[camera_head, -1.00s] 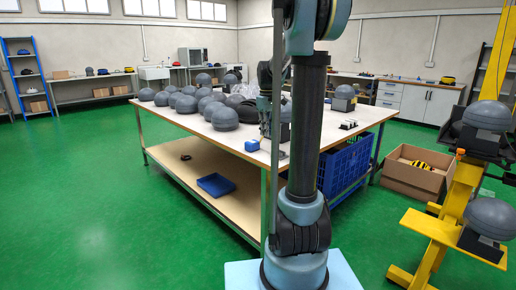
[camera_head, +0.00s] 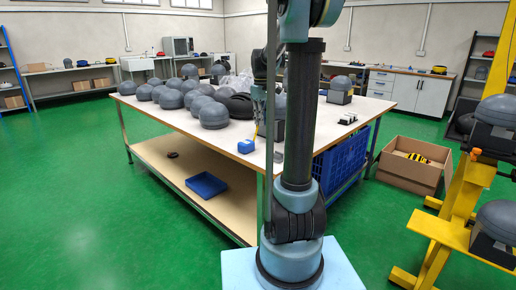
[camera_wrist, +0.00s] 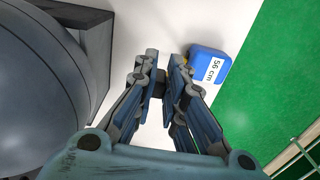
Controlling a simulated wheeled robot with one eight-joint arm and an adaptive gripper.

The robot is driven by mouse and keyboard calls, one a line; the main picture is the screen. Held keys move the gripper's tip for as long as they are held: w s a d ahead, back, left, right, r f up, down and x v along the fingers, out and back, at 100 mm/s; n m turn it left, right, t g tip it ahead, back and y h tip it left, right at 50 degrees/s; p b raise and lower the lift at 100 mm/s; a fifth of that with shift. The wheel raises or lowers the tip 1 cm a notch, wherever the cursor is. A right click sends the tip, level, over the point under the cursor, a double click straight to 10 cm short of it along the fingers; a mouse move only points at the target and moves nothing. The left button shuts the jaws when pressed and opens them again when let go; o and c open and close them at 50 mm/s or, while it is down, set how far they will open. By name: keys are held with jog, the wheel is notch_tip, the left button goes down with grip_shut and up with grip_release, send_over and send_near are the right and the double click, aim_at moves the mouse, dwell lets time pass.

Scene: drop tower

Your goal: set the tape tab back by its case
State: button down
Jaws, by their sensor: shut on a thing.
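The tape case is a small blue block with a white label reading "56 cm" (camera_wrist: 208,64) in the wrist view. In the head view the blue case (camera_head: 246,146) sits near the table's front edge. My gripper (camera_wrist: 161,74) is low over the white table top, just left of the case. Its fingers are close together on a small dark piece (camera_wrist: 159,84), which looks like the tape tab. A bit of yellow (camera_wrist: 184,74) shows between the fingers and the case. In the head view my arm hides most of the gripper; a thin yellow strip (camera_head: 256,131) shows above the case.
A large grey dome in a dark square holder (camera_wrist: 97,50) stands close left of my gripper. Several grey domes (camera_head: 214,115) fill the table's left part. The table edge is right beside the case. A cardboard box (camera_head: 408,180) and yellow stand (camera_head: 462,190) are at right.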

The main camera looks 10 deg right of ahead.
aim_at(260, 146)
jog(key=shift+a+f, duration=0.1)
jog(key=shift+a, duration=0.05)
jog(key=shift+f, duration=4.95)
jog(key=c, duration=1.7)
grip_release()
jog(key=shift+o, duration=0.2)
